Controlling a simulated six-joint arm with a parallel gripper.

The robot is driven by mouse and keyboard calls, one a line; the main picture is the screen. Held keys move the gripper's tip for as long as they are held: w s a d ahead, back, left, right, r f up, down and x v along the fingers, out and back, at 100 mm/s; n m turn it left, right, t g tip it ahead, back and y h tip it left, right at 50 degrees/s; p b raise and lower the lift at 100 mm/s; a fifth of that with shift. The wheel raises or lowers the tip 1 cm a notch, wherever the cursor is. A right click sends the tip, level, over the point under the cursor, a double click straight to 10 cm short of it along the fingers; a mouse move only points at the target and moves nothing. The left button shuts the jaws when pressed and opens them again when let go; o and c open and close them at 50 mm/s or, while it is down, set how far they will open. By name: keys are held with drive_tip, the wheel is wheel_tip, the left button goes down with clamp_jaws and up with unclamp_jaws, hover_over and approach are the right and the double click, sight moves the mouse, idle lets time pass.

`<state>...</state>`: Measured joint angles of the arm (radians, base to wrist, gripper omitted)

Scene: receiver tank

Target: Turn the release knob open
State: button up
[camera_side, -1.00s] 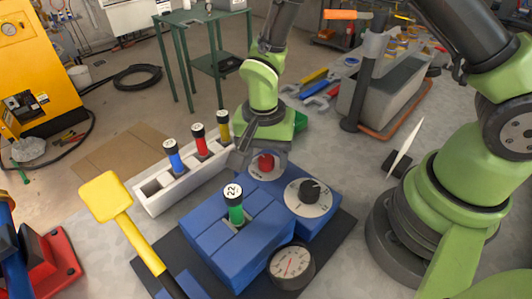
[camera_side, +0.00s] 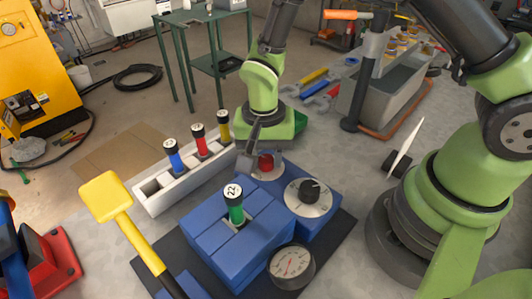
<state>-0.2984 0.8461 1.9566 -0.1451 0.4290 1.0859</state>
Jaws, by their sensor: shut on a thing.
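A red knob (camera_side: 266,161) sits on a pale round plate (camera_side: 274,172) at the back of the blue block (camera_side: 238,245). My gripper (camera_side: 256,160) points down at the red knob and is shut on it; its fingers cover the knob's left side. A black knob (camera_side: 309,190) stands on a white marked dial (camera_side: 322,204) to the right, apart from my gripper. A round gauge (camera_side: 291,264) with a red needle is at the block's front.
A white rack (camera_side: 180,191) holds upright blue (camera_side: 174,158), red (camera_side: 200,142) and yellow (camera_side: 223,127) cylinders just left of my gripper. A yellow paddle-shaped handle (camera_side: 123,214) rises at the left front. The grey floor right of the block is partly clear.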

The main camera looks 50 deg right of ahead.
sight(265, 160)
drive_tip(key=n, duration=0.8)
drive_tip(key=shift+a+n, duration=0.1)
drive_tip(key=shift+n, duration=0.3)
drive_tip(key=n, duration=0.4)
drive_tip(key=shift+t, duration=0.3)
drive_tip(key=shift+n, duration=1.8)
drive_tip(key=o, duration=0.9)
drive_tip(key=shift+o, duration=0.2)
wheel_tip(265, 160, up, 10)
drive_tip(key=shift+s+a, duration=0.15)
